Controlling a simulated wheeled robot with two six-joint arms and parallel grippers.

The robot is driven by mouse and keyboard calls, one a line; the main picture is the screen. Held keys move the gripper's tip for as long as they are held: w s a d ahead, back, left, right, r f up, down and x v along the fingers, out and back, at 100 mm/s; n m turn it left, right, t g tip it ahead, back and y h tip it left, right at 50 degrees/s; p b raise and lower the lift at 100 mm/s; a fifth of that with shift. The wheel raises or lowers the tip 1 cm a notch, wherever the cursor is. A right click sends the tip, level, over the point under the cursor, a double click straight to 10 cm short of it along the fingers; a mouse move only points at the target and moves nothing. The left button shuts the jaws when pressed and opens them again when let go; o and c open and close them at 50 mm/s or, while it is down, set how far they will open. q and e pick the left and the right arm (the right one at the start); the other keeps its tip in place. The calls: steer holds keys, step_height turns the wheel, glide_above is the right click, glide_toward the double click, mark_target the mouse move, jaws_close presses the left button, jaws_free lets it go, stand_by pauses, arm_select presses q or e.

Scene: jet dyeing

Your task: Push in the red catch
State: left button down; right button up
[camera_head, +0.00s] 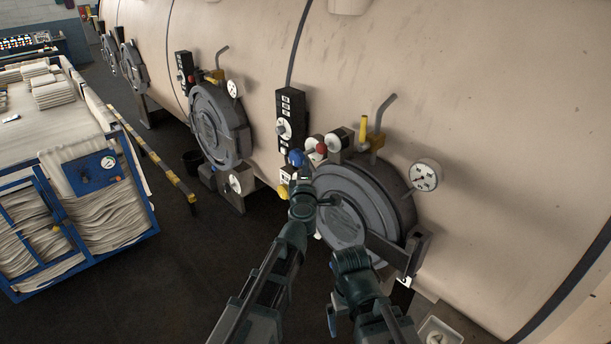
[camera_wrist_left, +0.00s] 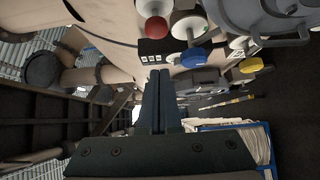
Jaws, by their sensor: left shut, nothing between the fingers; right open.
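The red catch (camera_head: 321,149) is a small round red knob on a pale collar, among the fittings above the near round door (camera_head: 345,205). In the left wrist view the red catch (camera_wrist_left: 156,27) shows beyond my fingertips, apart from them. My left gripper (camera_head: 298,178) is just below and left of the catch. In the left wrist view its two dark fingers (camera_wrist_left: 158,73) are shut together with nothing between them. My right gripper (camera_head: 350,258) is low in front of the door; its fingers are largely hidden by its own wrist, but it is open.
Near the catch are a blue knob (camera_head: 296,157), a yellow knob (camera_head: 283,192), a black control panel (camera_head: 291,116) and a yellow lever (camera_head: 363,129). A gauge (camera_head: 425,175) is at the right.

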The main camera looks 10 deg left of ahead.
mark_target(323, 152)
arm_select(q)
steer(key=w, duration=0.2)
steer(key=w+d, duration=0.1)
steer(key=w, duration=0.1)
steer(key=w+d, duration=0.1)
steer(key=w, duration=0.2)
steer(key=shift+d, duration=0.2)
steer(key=shift+w+d, duration=1.05)
steer(key=shift+w, duration=0.15)
steer(key=shift+s+a+r, duration=0.1)
steer(key=shift+s, duration=0.05)
